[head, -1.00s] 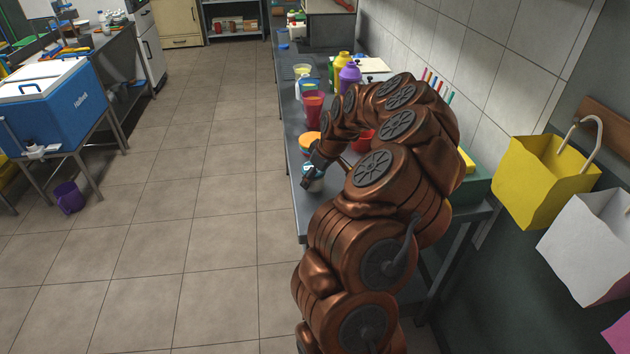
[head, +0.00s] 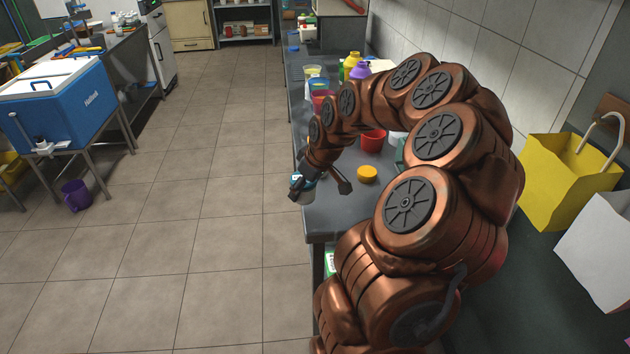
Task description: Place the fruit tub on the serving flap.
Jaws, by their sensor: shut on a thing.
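My gripper (head: 309,183) is at the left edge of the counter, shut on a small pale tub with a teal top (head: 304,196), which I take to be the fruit tub. Dark fingers cover much of the tub, and its contents cannot be seen. The tub is at or just beyond the counter's long left edge; I cannot tell how far above the counter top it is. I cannot make out a separate serving flap; my arm hides part of the counter (head: 335,214).
A yellow-orange round lid or tub (head: 367,173) and a red container (head: 372,141) are on the counter right of my gripper. Cups and yellow and purple bottles (head: 360,70) stand farther back. A blue cooler (head: 60,105) stands at left.

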